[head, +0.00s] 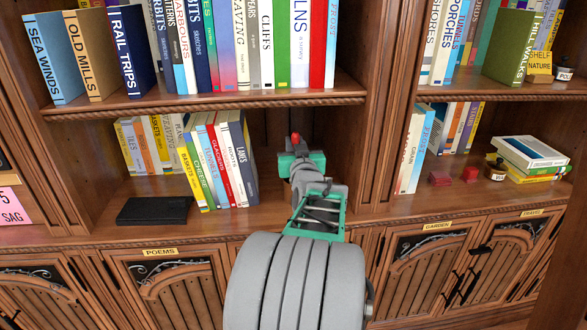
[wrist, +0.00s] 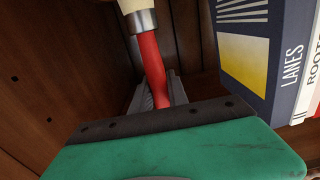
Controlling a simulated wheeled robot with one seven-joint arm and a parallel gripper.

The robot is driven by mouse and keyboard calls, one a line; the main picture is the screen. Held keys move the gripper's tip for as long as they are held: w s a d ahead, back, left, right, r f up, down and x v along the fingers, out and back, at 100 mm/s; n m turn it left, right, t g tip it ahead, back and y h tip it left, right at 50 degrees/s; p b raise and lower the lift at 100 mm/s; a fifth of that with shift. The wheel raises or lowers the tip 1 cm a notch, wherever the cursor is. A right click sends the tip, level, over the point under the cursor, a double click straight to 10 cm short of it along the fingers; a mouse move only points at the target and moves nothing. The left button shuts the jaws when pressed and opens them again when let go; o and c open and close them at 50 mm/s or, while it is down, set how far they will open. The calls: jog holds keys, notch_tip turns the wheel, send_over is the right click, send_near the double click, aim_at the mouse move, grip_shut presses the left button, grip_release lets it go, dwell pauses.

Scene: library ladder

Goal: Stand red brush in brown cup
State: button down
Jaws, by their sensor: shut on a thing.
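The red brush (wrist: 150,58) has a red handle, a metal ferrule and a cream end cut off by the top edge of the wrist view. My gripper (wrist: 157,93) is shut on its red handle. In the head view my gripper (head: 296,150) is in the open bay of the lower shelf, right of the leaning books, and a small red bit of the brush (head: 295,138) shows above it. I cannot make out a brown cup for sure; my arm hides part of the bay.
Leaning books (head: 222,165) stand close left of my gripper; their edge fills the right of the wrist view. A black flat case (head: 154,210) lies further left. Right of the upright divider (head: 385,130) are red blocks (head: 440,178), a small dark jar (head: 496,171) and stacked books (head: 530,152).

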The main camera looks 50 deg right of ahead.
notch_tip(320, 180, down, 4)
jog(key=shift+f, duration=0.3)
jog(key=shift+f+b, duration=0.15)
jog(key=shift+b, duration=0.15)
jog(key=c, duration=1.3)
grip_release()
jog(key=shift+r, duration=0.2)
